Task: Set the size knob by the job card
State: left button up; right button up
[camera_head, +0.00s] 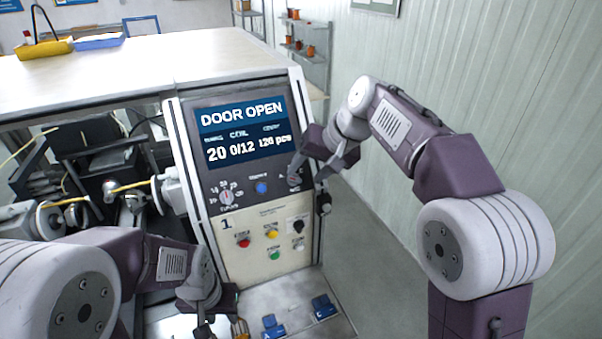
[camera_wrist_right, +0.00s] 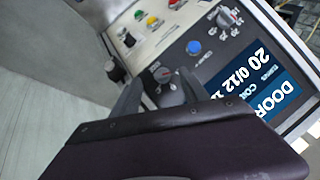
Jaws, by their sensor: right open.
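The control panel (camera_head: 244,235) faces me; its screen (camera_head: 242,130) reads DOOR OPEN, with 20, 0/12 and 126 pcs below. The right-hand knob (camera_head: 294,181), likely the size knob, is partly hidden by my right gripper (camera_head: 308,178). In the right wrist view this dark knob (camera_wrist_right: 168,88) lies between the open fingers of my right gripper (camera_wrist_right: 161,80); I cannot tell whether they touch it. The TURNS knob (camera_head: 227,197) is at the panel's left. My left gripper (camera_head: 222,325) is low, near the bottom edge, its jaws unclear. I cannot make out a job card.
A blue button (camera_head: 261,187) sits between the knobs. Red (camera_head: 243,240), yellow (camera_head: 271,233) and green (camera_head: 274,255) buttons and a black knob (camera_head: 299,226) are below. Winding machinery (camera_head: 95,175) stands open at left. Floor is clear at right.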

aim_at(296, 177)
jog(key=w+a+f, duration=0.1)
jog(key=w+f, duration=0.1)
jog(key=w, duration=0.1)
jog(key=w+a+f, duration=0.1)
jog(key=f, duration=0.1)
jog(key=shift+w+a+f+p, duration=0.1)
jog(key=shift+w+a+p, duration=0.05)
jog(key=shift+a+p, duration=0.25)
jog(key=shift+d+f, duration=0.1)
jog(key=shift+d, duration=0.05)
jog(key=shift+s+d+r, duration=0.15)
jog(key=shift+s, duration=0.25)
jog(key=shift+s+d+r, duration=0.1)
jog(key=shift+s, duration=0.3)
jog(key=shift+c, duration=1.2)
pick_arm(q)
jog(key=shift+w+a+r, duration=0.2)
jog(key=shift+w+r, duration=0.2)
jog(key=shift+w, duration=0.25)
pick_arm(e)
jog(key=shift+w+a+f, duration=0.1)
jog(key=shift+w, duration=0.15)
grip_shut()
